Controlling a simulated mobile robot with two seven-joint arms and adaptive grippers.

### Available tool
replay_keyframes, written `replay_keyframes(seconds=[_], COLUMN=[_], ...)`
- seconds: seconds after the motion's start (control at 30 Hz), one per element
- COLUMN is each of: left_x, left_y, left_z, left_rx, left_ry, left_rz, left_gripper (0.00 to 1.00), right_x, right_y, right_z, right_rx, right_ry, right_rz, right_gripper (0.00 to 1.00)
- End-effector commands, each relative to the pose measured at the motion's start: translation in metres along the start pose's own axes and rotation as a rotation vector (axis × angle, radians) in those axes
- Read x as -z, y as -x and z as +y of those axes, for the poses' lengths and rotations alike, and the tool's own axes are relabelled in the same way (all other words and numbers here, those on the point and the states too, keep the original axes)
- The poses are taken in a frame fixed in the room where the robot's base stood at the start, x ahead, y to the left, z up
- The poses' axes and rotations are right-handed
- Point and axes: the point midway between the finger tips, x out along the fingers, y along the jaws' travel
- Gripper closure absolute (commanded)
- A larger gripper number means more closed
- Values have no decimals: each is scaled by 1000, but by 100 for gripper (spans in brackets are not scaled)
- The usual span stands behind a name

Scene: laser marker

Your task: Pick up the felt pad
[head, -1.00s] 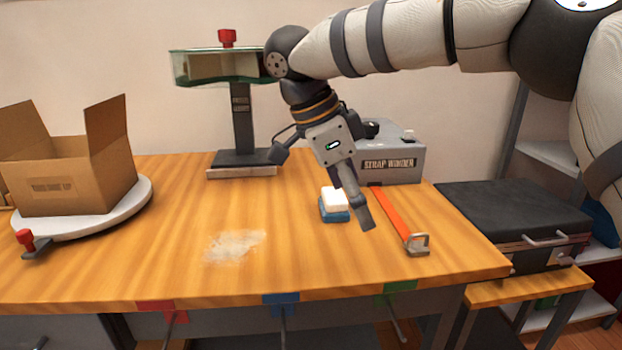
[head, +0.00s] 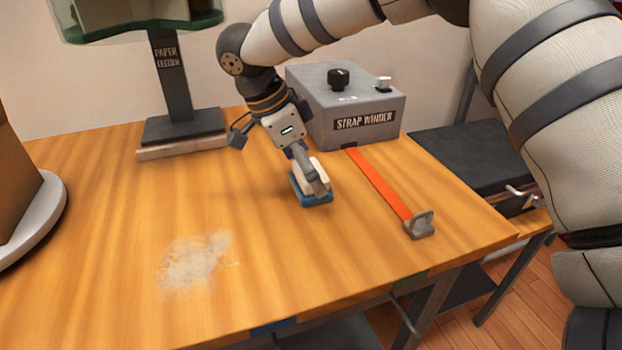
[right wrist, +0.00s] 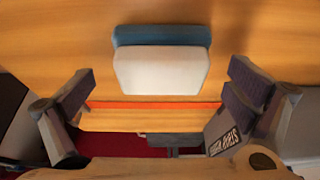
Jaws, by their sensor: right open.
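The felt pad (head: 311,197), a white block on a blue base, sits on the wooden table in front of the strap winder. In the right wrist view the pad (right wrist: 162,74) shows its white top and blue edge, centred between the two finger sides and toward the top. My right gripper (head: 278,160) is open above the pad, and one finger hides part of it in the head view. Its two dark fingers (right wrist: 165,88) show wide apart in the wrist view with nothing between them held. Whether a finger touches the pad I cannot tell. My left gripper is out of view.
The grey strap winder (head: 345,105) stands behind, with an orange strap (head: 378,184) running forward to a metal buckle (head: 419,225). A paper feeder (head: 170,90) stands at the back left. Pale dust (head: 195,262) lies on the table's front left, which is otherwise clear.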

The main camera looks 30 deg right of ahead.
Motion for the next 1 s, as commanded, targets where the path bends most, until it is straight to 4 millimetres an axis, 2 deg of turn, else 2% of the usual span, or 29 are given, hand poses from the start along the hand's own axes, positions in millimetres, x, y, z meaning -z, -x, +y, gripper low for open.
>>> replay_keyframes(seconds=[0.13, 0.33, 0.37, 0.57, 0.6, 0.87, 1.0], left_x=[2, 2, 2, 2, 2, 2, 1], left_y=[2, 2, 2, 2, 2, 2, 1], left_z=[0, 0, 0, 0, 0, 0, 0], left_rx=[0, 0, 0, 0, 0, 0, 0], left_ry=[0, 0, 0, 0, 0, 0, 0], left_rz=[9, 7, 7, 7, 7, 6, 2], left_gripper=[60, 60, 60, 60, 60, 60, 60], right_x=[1, 0, 0, 0, 0, 0, 4], right_y=[-16, -18, -18, -18, -18, -18, -7], right_z=[0, 0, 0, 0, 0, 0, 0], right_rx=[2, 2, 2, 2, 1, 1, 2], right_ry=[-2, -1, -1, -1, -1, -1, -1], right_rz=[0, -1, -1, 0, 0, 0, -2], right_gripper=[2, 2, 6, 52, 54, 54, 54])
